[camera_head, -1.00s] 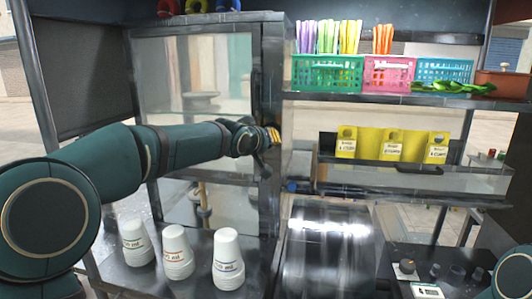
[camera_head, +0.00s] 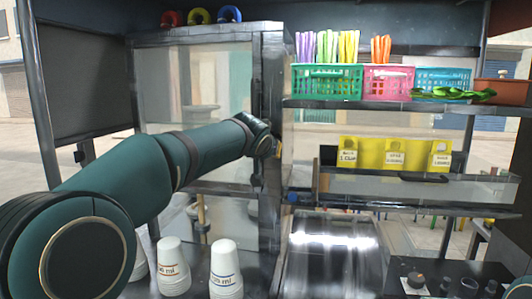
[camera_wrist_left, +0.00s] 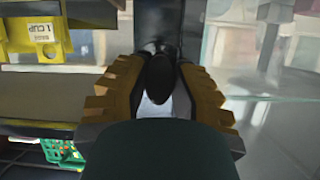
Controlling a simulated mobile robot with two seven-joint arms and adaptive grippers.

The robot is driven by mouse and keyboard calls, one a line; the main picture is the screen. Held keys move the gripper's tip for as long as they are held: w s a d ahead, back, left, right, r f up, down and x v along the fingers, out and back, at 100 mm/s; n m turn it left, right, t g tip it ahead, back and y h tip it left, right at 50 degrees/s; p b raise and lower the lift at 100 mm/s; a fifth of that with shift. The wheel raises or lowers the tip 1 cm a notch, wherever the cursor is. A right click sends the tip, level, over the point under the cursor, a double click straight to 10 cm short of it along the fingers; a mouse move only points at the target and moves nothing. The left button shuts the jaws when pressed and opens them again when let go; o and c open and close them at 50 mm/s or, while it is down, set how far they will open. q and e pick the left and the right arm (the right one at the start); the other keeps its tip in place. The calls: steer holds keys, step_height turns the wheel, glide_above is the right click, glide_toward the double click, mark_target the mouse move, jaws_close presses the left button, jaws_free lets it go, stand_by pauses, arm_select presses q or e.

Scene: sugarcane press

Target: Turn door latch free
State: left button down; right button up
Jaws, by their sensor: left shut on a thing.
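The glass-panelled door cabinet (camera_head: 205,37) stands at the left centre of the head view, with a dark upright frame on its right side. My left arm crosses in front of it, and the left gripper (camera_head: 270,149) is at that upright, small and partly hidden by its own wrist. In the left wrist view, the dark rounded door latch (camera_wrist_left: 160,70) lies between the yellow-brown ridged fingers of the left gripper (camera_wrist_left: 158,88), which is shut on it. The latch's base and exact angle are hard to make out. My right gripper is not in view.
Stacks of white cups (camera_head: 226,270) stand below the left arm. A shelf to the right holds a green basket (camera_head: 325,82), a pink basket (camera_head: 388,83) and a blue basket (camera_head: 443,82). Yellow holders (camera_head: 396,154) hang below it. A shiny metal cover (camera_head: 330,250) is at the bottom centre.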

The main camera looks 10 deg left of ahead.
arm_select(q)
steer(key=shift+f, duration=0.1)
steer(key=c, duration=0.8)
jaws_free()
steer(key=shift+w+d, duration=0.1)
steer(key=shift+o, duration=0.2)
steer(key=v, duration=1.2)
steer(key=shift+f, duration=0.1)
